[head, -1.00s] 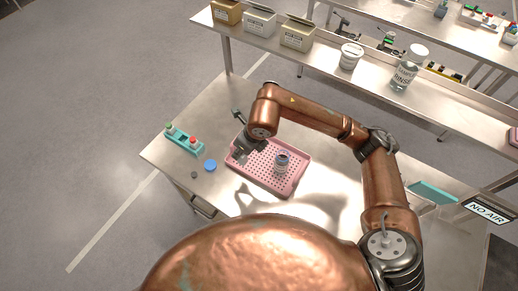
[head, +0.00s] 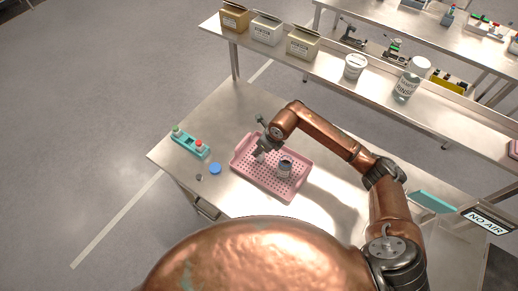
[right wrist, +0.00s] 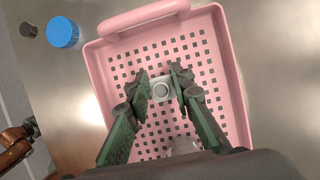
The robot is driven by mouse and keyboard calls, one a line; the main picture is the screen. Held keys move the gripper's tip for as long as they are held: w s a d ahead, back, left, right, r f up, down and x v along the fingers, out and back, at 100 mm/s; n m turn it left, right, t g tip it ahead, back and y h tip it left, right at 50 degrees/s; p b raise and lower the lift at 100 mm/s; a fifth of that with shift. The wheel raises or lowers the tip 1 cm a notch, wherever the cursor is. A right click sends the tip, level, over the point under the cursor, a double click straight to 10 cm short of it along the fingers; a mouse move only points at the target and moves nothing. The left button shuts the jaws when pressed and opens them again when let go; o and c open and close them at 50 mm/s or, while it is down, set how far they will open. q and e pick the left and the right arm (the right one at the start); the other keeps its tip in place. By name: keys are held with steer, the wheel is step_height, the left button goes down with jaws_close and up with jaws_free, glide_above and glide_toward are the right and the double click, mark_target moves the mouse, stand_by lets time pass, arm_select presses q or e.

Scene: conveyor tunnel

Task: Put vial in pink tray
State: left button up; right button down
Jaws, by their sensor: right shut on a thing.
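The pink tray (head: 297,188) is a perforated shallow tray on the steel table; it fills the middle of the right wrist view (right wrist: 237,100). My right gripper (head: 261,154) is over the tray's left half in the head view. In the right wrist view its fingertips (right wrist: 162,88) are closed around the vial (right wrist: 161,91), seen end-on as a small pale ring. The vial's lower part is hidden, so I cannot tell whether it touches the tray floor. My left gripper is not in view.
A labelled jar (head: 285,167) stands in the tray, right of my gripper. A teal rack (head: 190,144) with green- and red-topped vials, a blue cap (head: 215,169) and a small dark piece (head: 199,177) lie left of the tray. A shelf with boxes (head: 303,43) runs behind.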

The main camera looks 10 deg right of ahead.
steer(key=shift+f, duration=0.1)
steer(key=shift+f, duration=0.15)
steer(key=c, duration=1.7)
jaws_free()
steer(key=shift+r, duration=0.4)
steer(key=b+v, duration=0.1)
steer(key=v, duration=1)
steer(key=shift+s+d+r+b, duration=0.15)
steer(key=shift+s+r+b, duration=0.1)
steer(key=shift+b, duration=0.1)
steer(key=shift+w, duration=0.1)
